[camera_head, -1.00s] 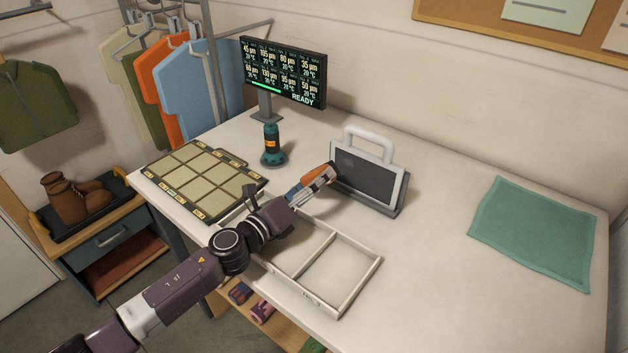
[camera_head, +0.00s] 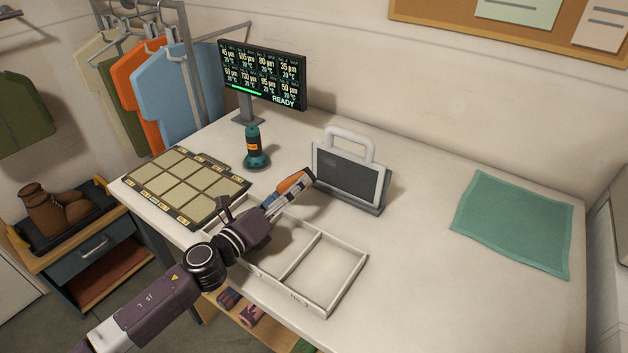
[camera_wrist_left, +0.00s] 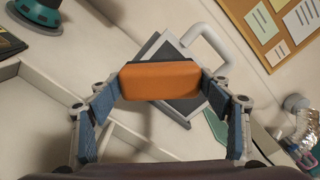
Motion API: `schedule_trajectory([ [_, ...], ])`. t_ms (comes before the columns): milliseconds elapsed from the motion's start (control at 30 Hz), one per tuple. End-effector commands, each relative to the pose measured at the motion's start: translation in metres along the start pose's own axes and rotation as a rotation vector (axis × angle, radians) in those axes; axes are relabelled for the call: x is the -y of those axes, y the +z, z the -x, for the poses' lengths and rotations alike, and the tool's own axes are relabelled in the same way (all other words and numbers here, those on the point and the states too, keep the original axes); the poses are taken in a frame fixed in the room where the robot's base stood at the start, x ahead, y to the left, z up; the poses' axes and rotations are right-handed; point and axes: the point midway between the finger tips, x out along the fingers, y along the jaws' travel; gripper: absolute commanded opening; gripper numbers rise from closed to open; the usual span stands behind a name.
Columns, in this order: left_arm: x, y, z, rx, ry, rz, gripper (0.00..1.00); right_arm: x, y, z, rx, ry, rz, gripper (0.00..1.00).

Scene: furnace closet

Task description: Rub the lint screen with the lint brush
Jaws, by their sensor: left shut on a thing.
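The lint screen (camera_head: 347,175), a dark mesh panel in a white frame with a loop handle, stands tilted in a grey base on the table. The lint brush (camera_head: 293,183) has an orange back. My left gripper (camera_head: 286,193) is shut on the lint brush, at the screen's lower left edge. In the left wrist view the orange brush back (camera_wrist_left: 160,82) sits between both fingers and covers part of the lint screen (camera_wrist_left: 180,62). The brush's underside is hidden, and I cannot tell whether it touches the mesh. My right gripper is out of view.
A white divided tray (camera_head: 323,272) lies under my left arm. A green cloth (camera_head: 515,222) lies at right. The table between screen and cloth is clear.

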Motion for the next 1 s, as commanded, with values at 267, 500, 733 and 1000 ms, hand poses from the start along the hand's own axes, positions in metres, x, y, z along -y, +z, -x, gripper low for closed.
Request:
schedule_trajectory([
  [267, 0.005, 0.005, -0.027, 0.001, -0.002, 0.000, 0.53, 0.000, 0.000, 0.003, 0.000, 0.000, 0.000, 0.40],
  [500, 0.007, 0.008, -0.052, 0.001, -0.003, 0.000, 0.53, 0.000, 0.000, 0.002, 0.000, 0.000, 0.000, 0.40],
  [733, 0.008, 0.009, -0.064, 0.000, -0.001, 0.000, 0.53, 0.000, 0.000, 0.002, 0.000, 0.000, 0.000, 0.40],
  [1000, 0.009, 0.009, -0.066, 0.000, -0.001, 0.000, 0.53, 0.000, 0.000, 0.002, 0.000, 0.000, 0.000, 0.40],
])
